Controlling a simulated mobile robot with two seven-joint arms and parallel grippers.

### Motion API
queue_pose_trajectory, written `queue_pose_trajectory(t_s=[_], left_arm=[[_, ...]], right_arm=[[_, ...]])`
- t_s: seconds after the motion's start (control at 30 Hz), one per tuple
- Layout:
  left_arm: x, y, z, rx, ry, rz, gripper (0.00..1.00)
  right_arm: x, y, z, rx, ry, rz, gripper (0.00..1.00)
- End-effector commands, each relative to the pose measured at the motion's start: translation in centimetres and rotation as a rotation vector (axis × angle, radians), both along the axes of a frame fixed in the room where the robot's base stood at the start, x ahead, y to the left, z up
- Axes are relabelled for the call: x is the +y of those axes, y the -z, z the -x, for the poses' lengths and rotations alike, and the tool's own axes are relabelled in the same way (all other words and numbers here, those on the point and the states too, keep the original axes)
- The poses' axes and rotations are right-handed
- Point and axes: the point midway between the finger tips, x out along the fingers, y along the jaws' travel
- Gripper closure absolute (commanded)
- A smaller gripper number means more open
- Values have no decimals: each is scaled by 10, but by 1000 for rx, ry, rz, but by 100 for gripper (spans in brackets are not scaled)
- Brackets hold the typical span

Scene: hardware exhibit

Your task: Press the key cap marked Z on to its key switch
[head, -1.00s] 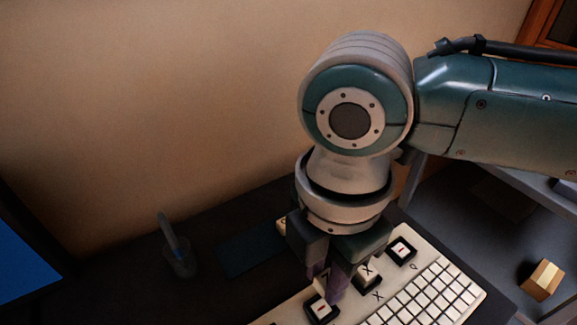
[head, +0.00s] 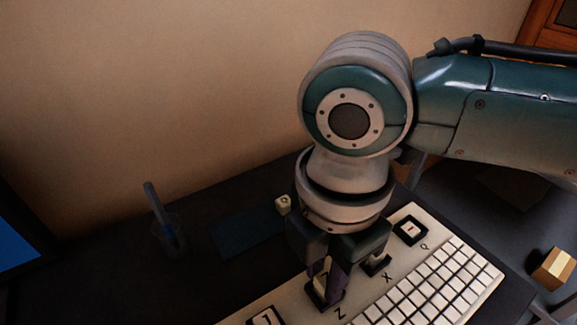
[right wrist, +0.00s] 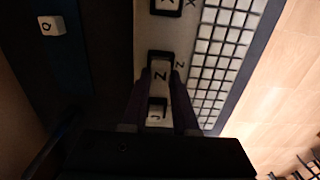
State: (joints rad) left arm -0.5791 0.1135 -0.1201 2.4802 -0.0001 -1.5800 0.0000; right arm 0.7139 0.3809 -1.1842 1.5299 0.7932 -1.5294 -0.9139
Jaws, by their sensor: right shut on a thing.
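The white key cap marked Z (right wrist: 160,73) is between the fingers of my right gripper (right wrist: 162,75) in the right wrist view. In the head view my right gripper (head: 330,280) points down and is shut on this cap (head: 321,270). The cap is over the black-framed Z key switch (head: 325,297), beside the printed letter Z on the pale keyboard (head: 295,305). The cap hides the switch's stem, and I cannot tell whether it is fully seated or only resting there. My left gripper is out of view.
The neighbouring key marked X (right wrist: 165,5) sits in a black frame. A cup (head: 170,238) holding a tool stands left. A small box (head: 553,268) is at right.

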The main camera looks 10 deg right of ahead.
Motion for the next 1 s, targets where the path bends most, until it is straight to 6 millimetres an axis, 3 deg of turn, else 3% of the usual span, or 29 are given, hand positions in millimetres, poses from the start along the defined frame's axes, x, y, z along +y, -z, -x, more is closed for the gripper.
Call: queue_pose_trajectory(t_s=[1.0], left_arm=[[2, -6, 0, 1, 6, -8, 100]], right_arm=[[0, 0, 0, 0, 0, 0, 100]])
